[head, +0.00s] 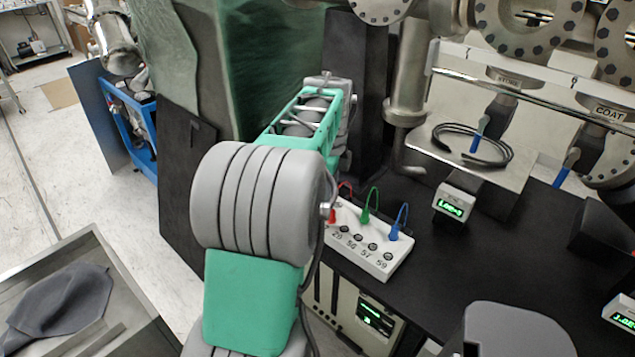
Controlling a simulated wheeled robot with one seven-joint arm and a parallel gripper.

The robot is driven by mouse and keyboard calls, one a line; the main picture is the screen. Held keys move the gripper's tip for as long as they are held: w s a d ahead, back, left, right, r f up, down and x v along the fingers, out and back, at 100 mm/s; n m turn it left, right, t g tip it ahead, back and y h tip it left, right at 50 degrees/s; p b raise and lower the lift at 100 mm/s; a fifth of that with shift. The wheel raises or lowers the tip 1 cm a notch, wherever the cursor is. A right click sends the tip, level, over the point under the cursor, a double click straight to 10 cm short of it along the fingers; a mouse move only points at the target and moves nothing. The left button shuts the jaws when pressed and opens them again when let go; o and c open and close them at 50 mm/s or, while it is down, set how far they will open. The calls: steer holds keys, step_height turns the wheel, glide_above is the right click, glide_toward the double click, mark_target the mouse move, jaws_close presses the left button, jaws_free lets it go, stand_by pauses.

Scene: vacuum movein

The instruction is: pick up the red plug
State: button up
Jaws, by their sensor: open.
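The red plug (332,216) stands upright at the left end of a white socket box (373,262), with a thin red cable looping up from it. My arm's large grey joint covers the area just left of it and hides part of the plug and box. A green plug (365,216) and a blue plug (394,233) stand in the same box to its right, each with a looped cable. Several round sockets with number labels run along the box.
The box sits on a black bench (450,290) near its front edge. A small green-lit display (453,205) stands to its right, with steel pipes and flanges (408,90) behind. A metal tray with dark cloth (60,305) is at the lower left.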

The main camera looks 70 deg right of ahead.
mark_target(332, 211)
steer(key=f, duration=0.5)
steer(key=d+f, duration=0.1)
steer(key=f, duration=0.1)
steer(key=shift+s+f+p, duration=0.25)
steer(key=shift+f+p, duration=0.05)
steer(key=shift+p, duration=0.1)
steer(key=shift+c, duration=0.5)
jaws_close()
